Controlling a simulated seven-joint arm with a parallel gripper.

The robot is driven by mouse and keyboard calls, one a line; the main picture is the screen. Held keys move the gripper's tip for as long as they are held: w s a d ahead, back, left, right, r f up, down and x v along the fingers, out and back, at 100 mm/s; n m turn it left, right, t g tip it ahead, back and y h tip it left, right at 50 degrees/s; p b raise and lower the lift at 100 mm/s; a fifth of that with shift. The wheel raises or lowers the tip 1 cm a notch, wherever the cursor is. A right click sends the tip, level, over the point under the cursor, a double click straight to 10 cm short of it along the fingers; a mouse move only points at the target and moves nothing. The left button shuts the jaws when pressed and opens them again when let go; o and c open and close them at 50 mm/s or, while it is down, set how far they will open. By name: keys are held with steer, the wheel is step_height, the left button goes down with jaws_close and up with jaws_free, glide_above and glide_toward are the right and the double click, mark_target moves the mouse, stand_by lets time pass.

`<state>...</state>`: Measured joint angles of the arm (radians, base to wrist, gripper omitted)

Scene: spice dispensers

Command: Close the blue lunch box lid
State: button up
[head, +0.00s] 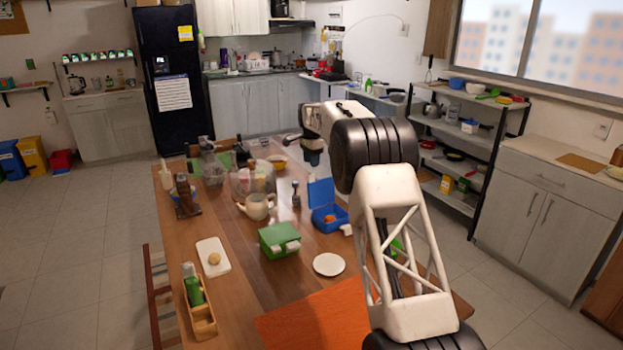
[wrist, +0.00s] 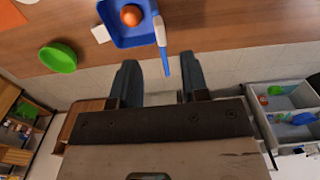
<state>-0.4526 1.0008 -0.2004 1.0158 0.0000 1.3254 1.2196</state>
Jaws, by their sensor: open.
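The blue lunch box (head: 328,222) stands on the wooden table with its lid (head: 321,192) raised upright at the back. In the wrist view the open box (wrist: 118,36) is at the top with an orange round item (wrist: 131,15) inside. A narrow white and blue piece (wrist: 161,32) runs along its right side; it may be the lid seen edge-on, but I cannot tell. My gripper (head: 312,157) is beyond the box and above the table's far right edge in the head view. In the wrist view its dark fingers (wrist: 158,72) are apart and empty, with the narrow piece's tip between them.
A green box (head: 279,238), a white plate (head: 329,264) and a teapot (head: 258,206) stand near the lunch box. A green bowl (wrist: 58,57) and a small white block (wrist: 100,34) lie beside it. A shelf (head: 468,135) stands to the right across open floor.

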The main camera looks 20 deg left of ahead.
mark_target(311, 177)
steer(key=shift+f, duration=0.15)
steer(key=shift+f, duration=3.75)
